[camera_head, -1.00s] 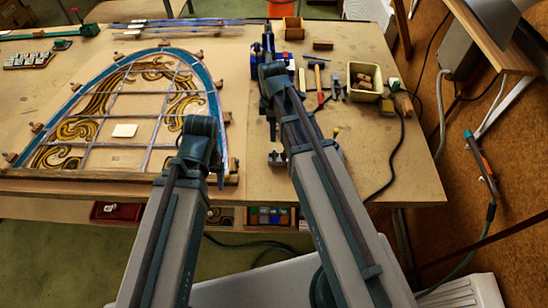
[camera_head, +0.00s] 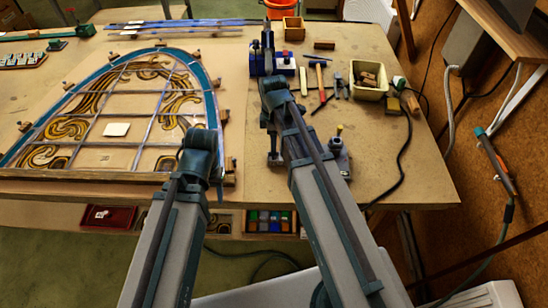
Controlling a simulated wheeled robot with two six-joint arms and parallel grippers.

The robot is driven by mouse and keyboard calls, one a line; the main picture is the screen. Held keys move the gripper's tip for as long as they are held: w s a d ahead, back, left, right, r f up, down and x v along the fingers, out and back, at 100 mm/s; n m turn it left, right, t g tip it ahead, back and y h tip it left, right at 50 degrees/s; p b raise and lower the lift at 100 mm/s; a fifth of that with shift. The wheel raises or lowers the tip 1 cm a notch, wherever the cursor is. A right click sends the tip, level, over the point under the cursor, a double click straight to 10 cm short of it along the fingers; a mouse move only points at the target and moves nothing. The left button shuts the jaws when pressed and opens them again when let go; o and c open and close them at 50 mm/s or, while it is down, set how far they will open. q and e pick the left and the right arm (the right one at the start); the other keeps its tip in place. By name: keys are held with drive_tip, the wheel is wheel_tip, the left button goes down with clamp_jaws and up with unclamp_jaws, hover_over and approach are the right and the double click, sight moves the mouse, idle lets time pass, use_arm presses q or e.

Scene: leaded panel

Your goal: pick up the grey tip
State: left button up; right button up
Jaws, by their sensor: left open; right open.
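I cannot make out the grey tip for certain. Several small dark and grey pieces (camera_head: 338,84) lie on the workbench (camera_head: 250,185) beside the hammer (camera_head: 320,82), too small to tell apart. My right gripper (camera_head: 266,46) is open, beside the left end of a blue box (camera_head: 286,63), and I see nothing held in it. My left gripper (camera_head: 218,168) is open, seen mostly from behind at the lower right edge of the leaded panel (camera_head: 150,110). Its fingertips are largely hidden by its own wrist.
A cream bin (camera_head: 368,80) holds brown pieces at the back right. A black cable (camera_head: 402,150) runs along the bench's right side. The bench's front right is mostly clear.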

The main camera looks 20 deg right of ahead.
wheel_tip(320, 180, down, 3)
drive_tip(key=shift+f+b, duration=0.15)
drive_tip(key=shift+b, duration=0.95)
use_arm(q)
wheel_tip(320, 180, down, 3)
use_arm(e)
clamp_jaws()
